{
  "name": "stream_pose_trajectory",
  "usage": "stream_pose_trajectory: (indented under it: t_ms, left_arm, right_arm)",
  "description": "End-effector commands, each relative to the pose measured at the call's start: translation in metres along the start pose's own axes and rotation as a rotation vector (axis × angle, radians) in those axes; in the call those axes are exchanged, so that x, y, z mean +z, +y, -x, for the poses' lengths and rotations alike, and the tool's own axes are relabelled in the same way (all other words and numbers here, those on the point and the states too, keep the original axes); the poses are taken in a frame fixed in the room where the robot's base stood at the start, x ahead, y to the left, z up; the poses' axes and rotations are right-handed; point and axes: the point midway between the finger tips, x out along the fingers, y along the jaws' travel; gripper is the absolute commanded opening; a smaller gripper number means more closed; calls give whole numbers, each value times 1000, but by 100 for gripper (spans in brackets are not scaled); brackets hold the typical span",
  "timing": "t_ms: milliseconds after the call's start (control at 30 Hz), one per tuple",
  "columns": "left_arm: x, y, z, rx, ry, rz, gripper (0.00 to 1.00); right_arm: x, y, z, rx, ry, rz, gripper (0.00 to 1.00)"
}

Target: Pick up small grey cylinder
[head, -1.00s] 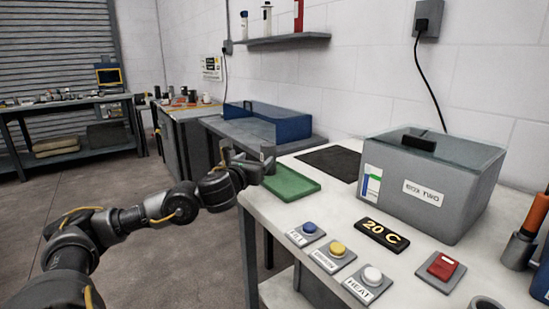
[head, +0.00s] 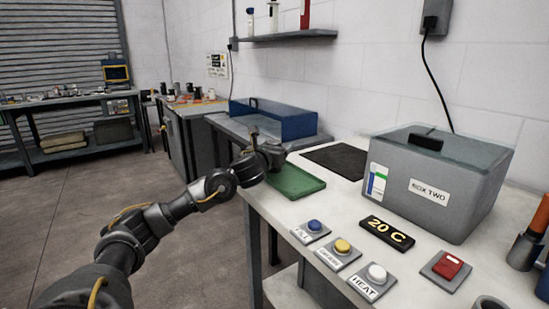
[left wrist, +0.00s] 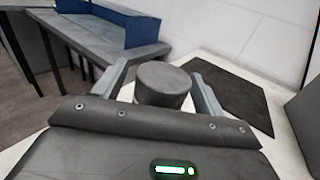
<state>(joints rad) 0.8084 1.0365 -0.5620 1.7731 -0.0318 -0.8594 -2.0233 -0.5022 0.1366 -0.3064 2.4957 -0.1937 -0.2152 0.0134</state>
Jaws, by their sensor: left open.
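The small grey cylinder (left wrist: 163,84) stands between the two fingers of my left gripper in the left wrist view, its round top facing up. My left gripper (head: 264,147) is at the left end of the white bench, by the green tray (head: 296,182). Its fingers are open, one on each side of the cylinder, with gaps showing in the left wrist view. In the head view the gripper largely hides the cylinder, and I cannot make out its base. My right gripper is not in view.
A grey box labelled BOX TWO (head: 436,182) stands on the bench, right of a dark mat (head: 336,160). Button panels (head: 340,252) and a 20 C display (head: 387,233) lie nearer. A blue open-sided bin (head: 284,120) stands on a table behind the gripper.

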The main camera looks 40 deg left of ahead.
Motion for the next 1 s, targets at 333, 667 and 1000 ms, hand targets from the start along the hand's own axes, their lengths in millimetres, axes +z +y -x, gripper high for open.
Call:
stream_pose_trajectory:
  t_ms: [333,667,1000]
  left_arm:
    - [0,0,-6,0,0,0,67]
    - [0,0,-6,0,0,0,24]
    - [2,0,-6,0,-2,1,8]
  right_arm:
    - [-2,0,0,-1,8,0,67]
    - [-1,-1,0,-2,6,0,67]
    - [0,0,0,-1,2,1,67]
